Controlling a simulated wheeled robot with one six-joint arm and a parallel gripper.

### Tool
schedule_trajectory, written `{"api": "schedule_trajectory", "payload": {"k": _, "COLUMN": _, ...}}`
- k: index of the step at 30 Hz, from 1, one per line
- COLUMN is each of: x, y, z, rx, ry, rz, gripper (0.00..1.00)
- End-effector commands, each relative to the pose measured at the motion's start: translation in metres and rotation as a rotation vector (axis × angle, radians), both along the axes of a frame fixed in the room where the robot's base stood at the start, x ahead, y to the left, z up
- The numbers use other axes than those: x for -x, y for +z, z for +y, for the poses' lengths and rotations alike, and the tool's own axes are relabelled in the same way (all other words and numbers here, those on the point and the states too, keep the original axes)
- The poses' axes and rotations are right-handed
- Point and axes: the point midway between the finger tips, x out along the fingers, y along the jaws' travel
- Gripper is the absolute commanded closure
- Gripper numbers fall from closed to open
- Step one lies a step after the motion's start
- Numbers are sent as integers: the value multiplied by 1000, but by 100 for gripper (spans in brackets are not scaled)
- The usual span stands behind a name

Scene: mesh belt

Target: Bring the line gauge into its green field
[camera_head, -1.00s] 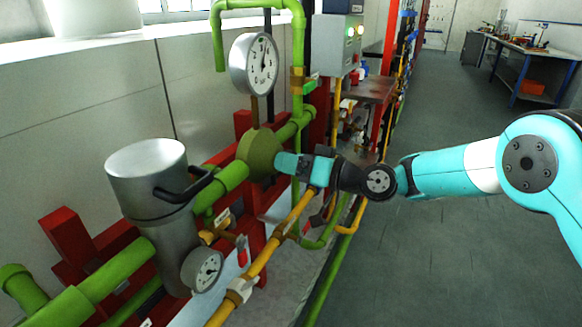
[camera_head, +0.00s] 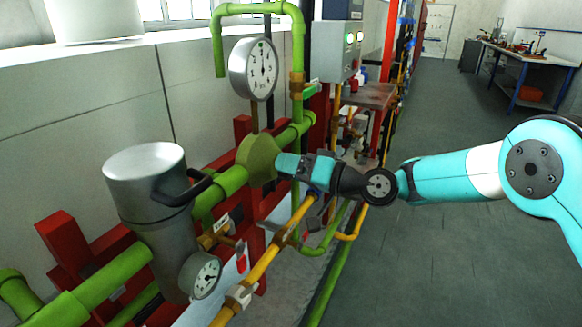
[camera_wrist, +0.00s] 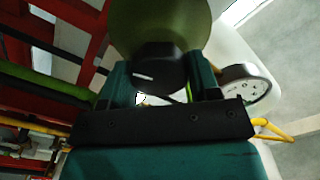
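The large white dial gauge (camera_head: 262,68) stands above the green pipe. Its dark needle points roughly straight up, and a green field cannot be made out surely at this size. Below it sits the olive-green round valve body (camera_head: 258,157) in the pipe. My gripper (camera_head: 283,163) reaches it from the right. In the wrist view, the dark round knob (camera_wrist: 152,72) with a white mark sits in front of the olive body, between my teal fingers (camera_wrist: 160,85). The fingers appear shut on the knob's sides; exact contact is partly hidden.
A grey metal canister (camera_head: 145,180) with a black handle stands left, with a smaller dial (camera_head: 206,277) below it. A yellow pipe (camera_head: 268,262) runs close under my gripper. Red supports (camera_head: 62,240) stand behind. The grey floor (camera_head: 445,250) at right is clear.

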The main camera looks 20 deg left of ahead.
Motion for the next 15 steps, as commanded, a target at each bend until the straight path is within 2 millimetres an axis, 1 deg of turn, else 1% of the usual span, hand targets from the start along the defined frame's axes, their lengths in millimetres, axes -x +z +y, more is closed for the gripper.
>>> {"api": "schedule_trajectory", "payload": {"k": 1, "x": -1, "y": 0, "z": -1, "rx": 0, "ry": -3, "rz": -2, "gripper": 35}}
{"api": "schedule_trajectory", "payload": {"k": 2, "x": -1, "y": 0, "z": -1, "rx": 0, "ry": -3, "rz": -2, "gripper": 28}}
{"api": "schedule_trajectory", "payload": {"k": 3, "x": -1, "y": 0, "z": -1, "rx": 0, "ry": -3, "rz": -2, "gripper": 19}}
{"api": "schedule_trajectory", "payload": {"k": 15, "x": 0, "y": 0, "z": 0, "rx": 0, "ry": 0, "rz": -1, "gripper": 19}}
